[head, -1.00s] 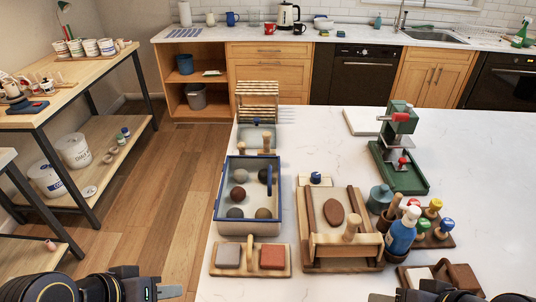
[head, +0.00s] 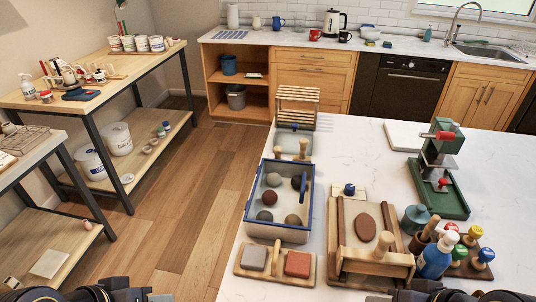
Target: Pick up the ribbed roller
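I cannot make out a ribbed roller for certain. Two upright wooden pegs or handles stand at the back of the blue-rimmed tray (head: 250,193); what they belong to is unclear. My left gripper (head: 118,293) and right gripper (head: 445,295) show only as dark parts at the bottom edge, apart from these things. Their fingertips are cut off or unclear.
A wooden holder (head: 275,273) with a grey and a red block sits in front. A blue bottle (head: 435,258), coloured-knob tools (head: 470,258) and a green press (head: 440,185) stand right. A slatted rack (head: 298,100) is behind. Wooden side tables (head: 110,85) stand left across open floor.

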